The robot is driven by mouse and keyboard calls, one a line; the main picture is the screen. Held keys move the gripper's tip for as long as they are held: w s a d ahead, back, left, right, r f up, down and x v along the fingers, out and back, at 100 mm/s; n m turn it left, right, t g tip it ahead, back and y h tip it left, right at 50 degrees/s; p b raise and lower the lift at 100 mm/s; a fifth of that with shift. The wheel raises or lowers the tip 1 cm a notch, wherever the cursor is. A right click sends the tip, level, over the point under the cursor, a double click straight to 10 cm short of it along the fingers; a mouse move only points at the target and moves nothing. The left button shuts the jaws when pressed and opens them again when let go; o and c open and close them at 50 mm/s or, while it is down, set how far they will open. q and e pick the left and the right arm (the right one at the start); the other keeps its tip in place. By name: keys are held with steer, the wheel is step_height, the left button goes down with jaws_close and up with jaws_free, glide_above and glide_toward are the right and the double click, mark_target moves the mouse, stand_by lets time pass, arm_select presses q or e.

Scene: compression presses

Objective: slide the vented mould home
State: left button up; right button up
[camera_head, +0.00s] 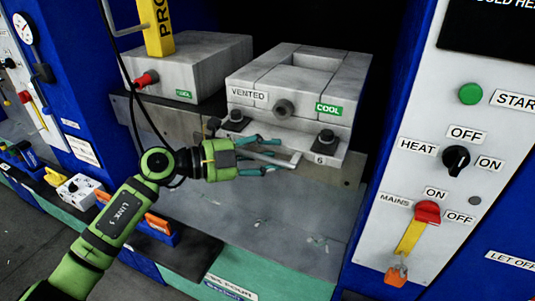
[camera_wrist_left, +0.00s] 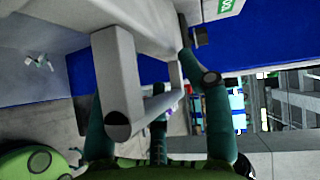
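The vented mould (camera_head: 298,80) is a grey block with a square opening on top, a VENTED label and a green COOL tag. It sits on a grey base inside the blue press. A pale bar handle (camera_head: 272,158) sticks out at the front; it also shows large in the left wrist view (camera_wrist_left: 117,75). My left gripper (camera_head: 266,155) is at this handle, its teal fingers spread apart, one above and one below. In the left wrist view the fingers (camera_wrist_left: 157,125) stand on both sides of the handle; contact cannot be told. My right gripper is not in view.
Another grey COOL block (camera_head: 192,68) with a red knob stands to the left, by a yellow post (camera_head: 155,25). A control panel (camera_head: 425,150) with switches stands at the right.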

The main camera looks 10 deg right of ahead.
arm_select(q)
steer(key=shift+s+a+r, duration=0.1)
steer(key=shift+a, duration=0.4)
steer(key=s+a+r, duration=0.1)
steer(key=a, duration=0.9)
steer(key=shift+s+a+r, duration=0.25)
steer(key=shift+s+a, duration=0.05)
steer(key=shift+a, duration=0.1)
